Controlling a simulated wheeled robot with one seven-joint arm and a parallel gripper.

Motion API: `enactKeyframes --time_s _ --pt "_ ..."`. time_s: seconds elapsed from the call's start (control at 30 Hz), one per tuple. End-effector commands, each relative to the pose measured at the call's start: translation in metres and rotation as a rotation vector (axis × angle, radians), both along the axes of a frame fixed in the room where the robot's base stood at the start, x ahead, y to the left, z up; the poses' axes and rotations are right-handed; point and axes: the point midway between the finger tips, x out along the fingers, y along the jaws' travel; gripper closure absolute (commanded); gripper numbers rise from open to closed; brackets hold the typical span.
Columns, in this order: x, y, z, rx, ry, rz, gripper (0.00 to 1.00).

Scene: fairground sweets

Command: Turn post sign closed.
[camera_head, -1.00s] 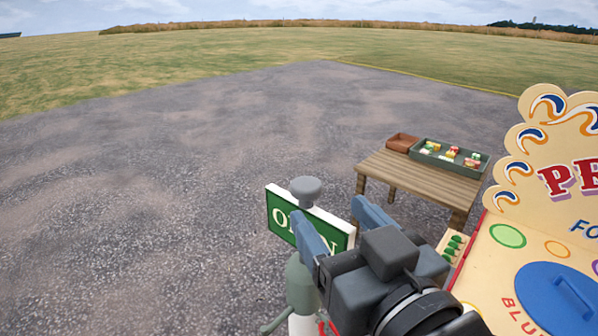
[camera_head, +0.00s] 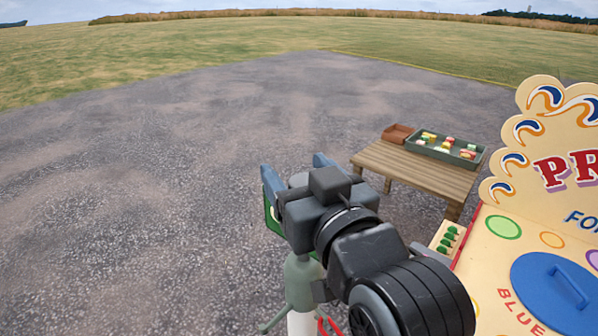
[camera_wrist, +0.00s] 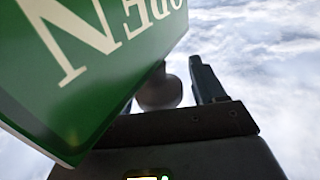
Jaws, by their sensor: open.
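The post sign (camera_head: 271,218) is mostly hidden behind my gripper (camera_head: 297,174) in the head view, with only a green strip showing at its left. In the wrist view the green sign (camera_wrist: 85,65) with a white edge is close and large, its white letters upside down and reading OPEN in part. A grey knob (camera_wrist: 160,92) at the sign's top sits near one dark finger. My gripper is open, its two blue fingers spread around the knob's place in the head view. I cannot tell whether they touch it. The grey-green post (camera_head: 301,281) stands below.
A wooden table (camera_head: 410,172) with a brown box (camera_head: 398,133) and a green tray (camera_head: 440,150) of sweets stands behind to the right. A cream stall board with a blue lid (camera_head: 556,296) is at the right. The paved ground on the left is clear.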

Motion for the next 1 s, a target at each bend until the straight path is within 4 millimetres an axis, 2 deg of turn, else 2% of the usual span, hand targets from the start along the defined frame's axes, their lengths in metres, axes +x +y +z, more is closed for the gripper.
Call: enactKeyframes --time_s 0.2,0.9,1.0 --pt "0.0003 0.0001 -0.0002 0.000 0.000 0.000 0.31" --pt "0.0001 0.0000 -0.0004 0.000 0.001 0.000 0.98" --pt "0.0001 0.0000 -0.0005 0.000 0.001 0.000 1.00"
